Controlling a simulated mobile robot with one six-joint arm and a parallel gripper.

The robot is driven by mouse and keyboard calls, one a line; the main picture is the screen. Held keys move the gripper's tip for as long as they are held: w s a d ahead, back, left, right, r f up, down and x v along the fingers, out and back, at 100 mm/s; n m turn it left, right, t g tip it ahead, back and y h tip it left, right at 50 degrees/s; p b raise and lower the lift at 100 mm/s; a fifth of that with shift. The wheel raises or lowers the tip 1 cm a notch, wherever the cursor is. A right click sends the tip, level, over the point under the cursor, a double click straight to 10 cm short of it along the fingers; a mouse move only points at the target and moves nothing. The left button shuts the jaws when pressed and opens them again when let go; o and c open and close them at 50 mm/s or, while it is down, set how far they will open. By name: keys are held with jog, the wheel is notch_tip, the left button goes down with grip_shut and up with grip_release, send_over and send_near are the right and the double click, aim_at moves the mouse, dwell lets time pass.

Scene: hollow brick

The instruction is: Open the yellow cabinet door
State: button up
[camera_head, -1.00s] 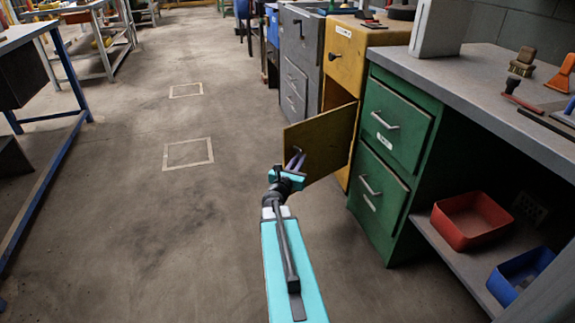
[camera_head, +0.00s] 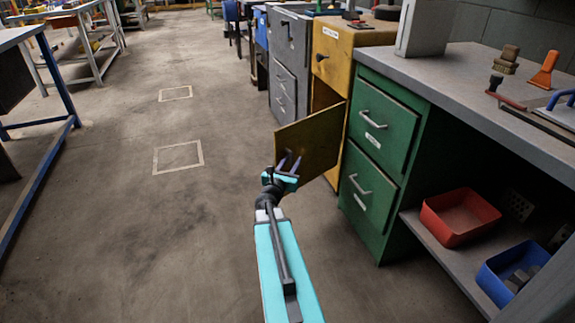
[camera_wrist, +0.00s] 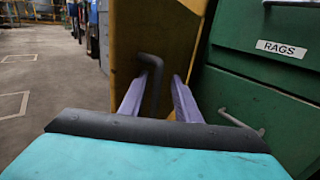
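The yellow cabinet (camera_head: 353,52) stands between grey and green drawer units. Its lower door (camera_head: 313,137) stands well open, swung out into the aisle with its outer face toward me; part of the dark opening shows behind it. My gripper (camera_head: 289,160) is in front of this face, at its lower part. In the wrist view, the door (camera_wrist: 178,35) carries a dark bent handle (camera_wrist: 152,75). The handle lies between the two purple fingers of my gripper (camera_wrist: 157,92), closer to the left one. The fingers are apart, with a clear gap to the right one. Contact cannot be told.
The green drawer unit (camera_head: 383,130) stands close on the right, also in the wrist view (camera_wrist: 265,75). A red bin (camera_head: 460,217) and a blue bin (camera_head: 512,275) sit on a low shelf. The aisle floor (camera_head: 130,220) to the left is clear.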

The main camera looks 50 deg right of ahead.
jog(key=shift+a, duration=0.55)
jog(key=p+v, duration=1.1)
jog(key=v, duration=0.1)
jog(key=shift+s+a, duration=0.2)
jog(key=shift+s, duration=0.1)
jog(key=shift+r, duration=0.1)
dwell(0.6)
